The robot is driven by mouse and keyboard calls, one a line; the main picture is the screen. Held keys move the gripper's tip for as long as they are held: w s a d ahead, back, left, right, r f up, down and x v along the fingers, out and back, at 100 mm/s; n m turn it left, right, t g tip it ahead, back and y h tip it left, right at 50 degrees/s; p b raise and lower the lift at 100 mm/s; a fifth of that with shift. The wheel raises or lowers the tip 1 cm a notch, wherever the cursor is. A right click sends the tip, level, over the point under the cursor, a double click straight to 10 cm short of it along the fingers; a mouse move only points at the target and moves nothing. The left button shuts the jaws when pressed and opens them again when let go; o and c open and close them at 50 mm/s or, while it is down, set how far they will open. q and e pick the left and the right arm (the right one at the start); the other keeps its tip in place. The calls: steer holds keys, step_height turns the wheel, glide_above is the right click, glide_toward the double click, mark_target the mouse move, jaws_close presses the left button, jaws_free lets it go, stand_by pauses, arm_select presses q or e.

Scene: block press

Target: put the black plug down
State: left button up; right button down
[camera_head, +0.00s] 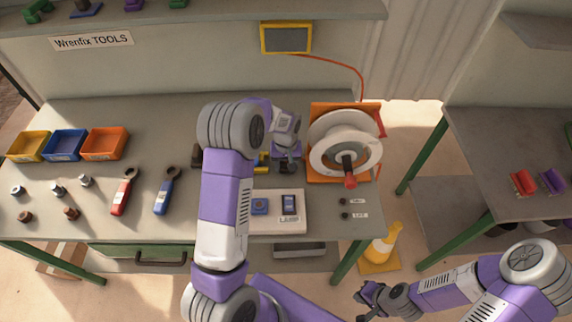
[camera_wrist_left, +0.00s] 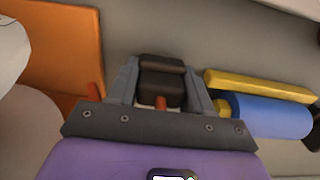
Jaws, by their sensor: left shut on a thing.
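The black plug (camera_wrist_left: 161,82) is between the two fingers of my left gripper (camera_wrist_left: 163,90), in the left wrist view. A small orange-red part shows at its near end. In the head view my left gripper (camera_head: 286,166) points down over the back of the bench, just left of the reel. The plug cannot be made out there, and I cannot tell whether it touches the bench (camera_head: 110,110). My right gripper (camera_head: 368,302) is in front of the bench at the lower right, empty, with its fingers apart.
A white cable reel on an orange stand (camera_head: 327,112) is close on the right. A yellow bar (camera_wrist_left: 258,86) and blue cylinder (camera_wrist_left: 268,117) lie close beside the gripper. A switch panel (camera_head: 276,224) is in front. Trays and wrenches are on the left.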

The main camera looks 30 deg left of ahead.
arm_select(q)
steer(key=shift+f, duration=0.4)
steer(key=o, duration=1.4)
steer(key=shift+r, duration=0.15)
steer(key=shift+r, duration=0.3)
step_height(320, 180, up, 12)
steer(key=p, duration=0.2)
steer(key=shift+r, duration=0.2)
